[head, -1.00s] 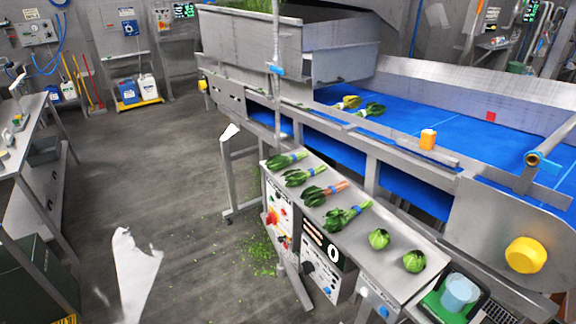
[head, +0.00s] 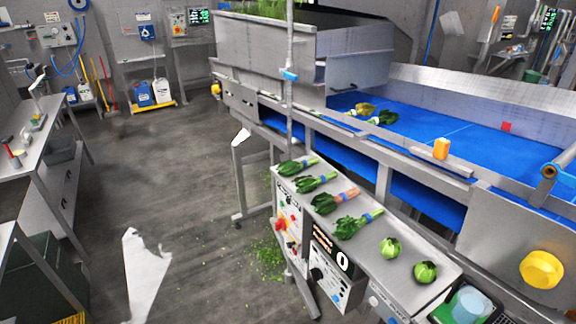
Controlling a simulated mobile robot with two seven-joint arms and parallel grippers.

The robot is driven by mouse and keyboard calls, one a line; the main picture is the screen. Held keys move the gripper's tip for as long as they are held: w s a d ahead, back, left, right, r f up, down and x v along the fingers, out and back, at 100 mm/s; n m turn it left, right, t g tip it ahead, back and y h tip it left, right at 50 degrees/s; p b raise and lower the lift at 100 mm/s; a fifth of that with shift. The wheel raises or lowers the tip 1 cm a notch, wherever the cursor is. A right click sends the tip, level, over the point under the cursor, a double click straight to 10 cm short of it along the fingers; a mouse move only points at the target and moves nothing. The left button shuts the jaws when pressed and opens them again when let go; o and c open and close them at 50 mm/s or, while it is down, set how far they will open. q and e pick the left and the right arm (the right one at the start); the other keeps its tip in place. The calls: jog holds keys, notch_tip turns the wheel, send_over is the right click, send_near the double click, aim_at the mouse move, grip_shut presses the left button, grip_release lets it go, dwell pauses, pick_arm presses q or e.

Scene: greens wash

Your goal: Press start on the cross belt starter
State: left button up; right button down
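Labels are too small to read, so I cannot tell which box is the cross belt starter. A control box (head: 290,222) with a red knob on yellow and several small buttons hangs under the steel shelf's left end. Beside it is a box with a black knob (head: 328,284), below a dark display (head: 333,250) showing 0. Further right under the shelf is a panel with a blue button (head: 374,301), partly cut off by the bottom edge.
The steel shelf (head: 372,262) holds leafy bunches and two round green heads. Behind it runs the blue belt (head: 450,135). Wall panels (head: 190,22) stand at the back left. A workbench (head: 30,135) is at left.

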pick_arm(q)
grip_shut()
dwell(0.5)
dwell(0.9)
